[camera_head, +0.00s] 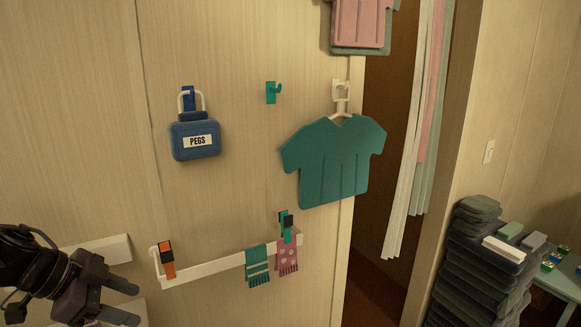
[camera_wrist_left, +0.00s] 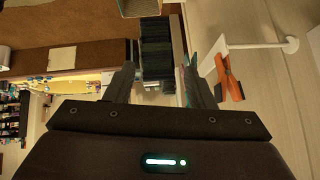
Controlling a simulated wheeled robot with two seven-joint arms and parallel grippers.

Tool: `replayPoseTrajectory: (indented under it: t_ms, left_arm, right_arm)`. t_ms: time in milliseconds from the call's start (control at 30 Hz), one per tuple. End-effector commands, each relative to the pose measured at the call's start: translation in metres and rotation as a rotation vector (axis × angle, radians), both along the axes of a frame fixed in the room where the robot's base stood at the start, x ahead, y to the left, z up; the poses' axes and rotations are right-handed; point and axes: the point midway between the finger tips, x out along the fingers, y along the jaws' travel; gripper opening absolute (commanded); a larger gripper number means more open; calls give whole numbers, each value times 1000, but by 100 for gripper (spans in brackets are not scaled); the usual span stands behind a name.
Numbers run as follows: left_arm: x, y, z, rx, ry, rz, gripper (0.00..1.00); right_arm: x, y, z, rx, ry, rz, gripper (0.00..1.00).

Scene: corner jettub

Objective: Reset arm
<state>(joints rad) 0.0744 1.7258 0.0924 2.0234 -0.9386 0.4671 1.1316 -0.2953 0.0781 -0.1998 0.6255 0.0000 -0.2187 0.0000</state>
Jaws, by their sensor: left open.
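My left gripper (camera_head: 130,301) is at the lower left of the head view, in front of the wall panel. Its two fingers are apart with nothing between them. In the left wrist view the gripper (camera_wrist_left: 161,80) also shows two spread fingers and an empty gap. An orange peg (camera_head: 167,259) is clipped on a white rail (camera_head: 215,265) to the right of the gripper, apart from it. The orange peg also shows in the left wrist view (camera_wrist_left: 229,80), to the right of the fingers. My right gripper is not in view.
A blue PEGS bag (camera_head: 195,140) and a teal shirt (camera_head: 334,160) hang on wall hooks. A teal-and-black peg (camera_head: 286,225) is at the rail's right end, by a striped sock (camera_head: 257,265) and a pink dotted sock (camera_head: 286,254). Dark folded stacks (camera_head: 475,270) stand at right.

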Motion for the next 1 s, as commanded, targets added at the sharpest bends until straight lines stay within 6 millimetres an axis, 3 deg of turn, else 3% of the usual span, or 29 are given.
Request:
replayPoseTrajectory:
  t_ms: [300,567,733,1000]
  left_arm:
    - [24,-47,-70,-53,-235,30,49]
    - [26,-85,-127,-51,-396,323,49]
    - [-3,-87,-162,17,-305,593,49]
    - [-74,-89,-204,116,19,846,49]
  right_arm:
    - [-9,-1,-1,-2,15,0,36]
    - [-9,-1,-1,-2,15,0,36]
    - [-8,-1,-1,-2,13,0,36]
    - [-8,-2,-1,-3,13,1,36]
